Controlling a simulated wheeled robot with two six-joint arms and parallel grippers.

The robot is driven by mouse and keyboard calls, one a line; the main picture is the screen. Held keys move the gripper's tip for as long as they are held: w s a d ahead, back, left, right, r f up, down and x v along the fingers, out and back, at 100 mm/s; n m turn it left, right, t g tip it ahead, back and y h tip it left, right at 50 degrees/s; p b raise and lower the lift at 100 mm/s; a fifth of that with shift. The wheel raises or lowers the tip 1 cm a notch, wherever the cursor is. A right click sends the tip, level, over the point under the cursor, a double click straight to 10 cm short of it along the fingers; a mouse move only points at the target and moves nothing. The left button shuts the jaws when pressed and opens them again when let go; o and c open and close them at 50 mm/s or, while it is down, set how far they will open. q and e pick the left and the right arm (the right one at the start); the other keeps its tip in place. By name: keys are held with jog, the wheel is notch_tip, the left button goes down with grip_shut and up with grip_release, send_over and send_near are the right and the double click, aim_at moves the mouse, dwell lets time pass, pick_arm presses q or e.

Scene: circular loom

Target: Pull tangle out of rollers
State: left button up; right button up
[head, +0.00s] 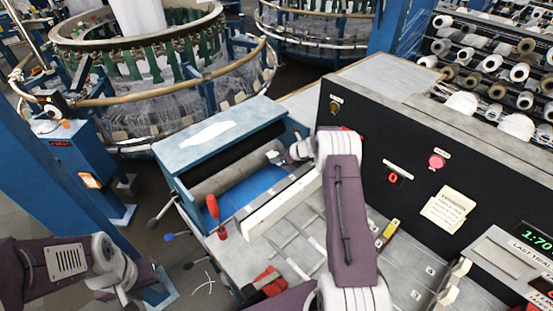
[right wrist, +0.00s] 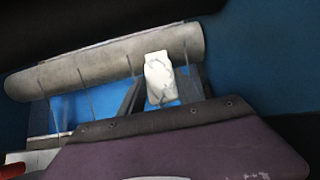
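A grey roller (head: 235,172) lies inside a blue-walled box (head: 172,165) in the middle of the head view. The roller also crosses the right wrist view (right wrist: 105,68), with thin dark lines over it. A whitish lump (right wrist: 158,78), perhaps the tangle, sits against the roller's lower edge. My right gripper (head: 274,157) reaches into the box at the roller's right end. Its dark fingers (right wrist: 160,92) stand apart on either side of the lump, and blue shows between. My left gripper (head: 125,290) hangs at the lower left, away from the box; its fingertips are unclear.
A red-handled tool (head: 213,208) stands at the box's front left edge. Levers with dark and blue knobs (head: 169,237) stick out on the left. A black control panel (head: 395,150) rises at the right. Red-and-black pliers (head: 268,283) lie on the grey worktop (head: 300,240).

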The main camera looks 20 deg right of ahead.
grip_shut()
jog(key=s+b, duration=0.1)
jog(key=s, duration=0.1)
jog(key=s+d+b, duration=0.1)
jog(key=s+b, duration=0.1)
jog(key=shift+d+r, duration=0.15)
jog(key=shift+d, duration=0.05)
jog(key=shift+r, duration=0.1)
dwell(0.4)
